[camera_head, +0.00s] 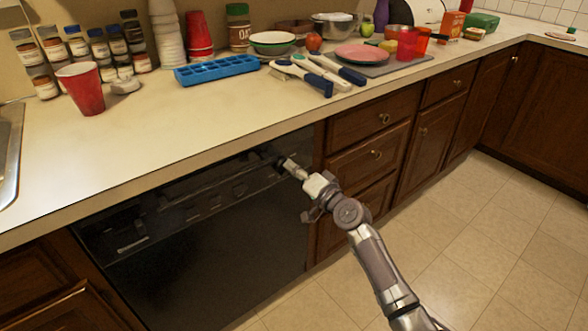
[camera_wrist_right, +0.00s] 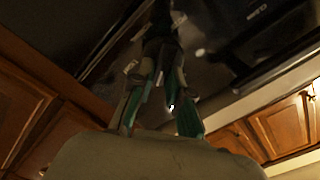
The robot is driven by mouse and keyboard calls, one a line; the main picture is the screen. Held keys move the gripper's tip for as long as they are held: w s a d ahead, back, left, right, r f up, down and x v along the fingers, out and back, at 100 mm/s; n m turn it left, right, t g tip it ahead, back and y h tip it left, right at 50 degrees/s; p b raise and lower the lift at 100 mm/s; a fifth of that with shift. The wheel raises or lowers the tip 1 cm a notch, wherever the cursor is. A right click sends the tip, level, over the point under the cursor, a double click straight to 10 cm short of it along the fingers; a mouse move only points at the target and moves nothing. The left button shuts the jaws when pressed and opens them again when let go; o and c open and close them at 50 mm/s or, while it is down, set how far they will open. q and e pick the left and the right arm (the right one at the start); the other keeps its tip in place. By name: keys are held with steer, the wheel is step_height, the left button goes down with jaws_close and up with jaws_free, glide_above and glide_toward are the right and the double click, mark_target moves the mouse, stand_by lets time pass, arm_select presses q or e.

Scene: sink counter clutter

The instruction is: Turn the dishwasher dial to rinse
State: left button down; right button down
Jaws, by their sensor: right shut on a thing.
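The black dishwasher (camera_head: 205,255) is built in under the counter, with its dark control panel (camera_head: 190,205) along the top. My right gripper (camera_head: 281,163) reaches the right end of that panel and is shut on the dial there. The dial is dark and mostly hidden by the fingers, so its setting cannot be read. In the right wrist view, the fingers of my right gripper (camera_wrist_right: 162,45) come together against the dark panel. My left gripper is in neither view.
The counter (camera_head: 185,115) overhangs the dishwasher. Wooden drawers (camera_head: 372,120) stand just right of my gripper. A blue tray (camera_head: 215,70), white-and-blue utensils (camera_head: 318,72), a red cup (camera_head: 82,90) and other clutter stand on the counter. The tiled floor (camera_head: 480,240) is clear.

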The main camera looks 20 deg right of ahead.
stand_by(0.3)
steer(key=c, duration=1.1)
jaws_free()
steer(key=shift+d, duration=0.1)
steer(key=v, duration=1.2)
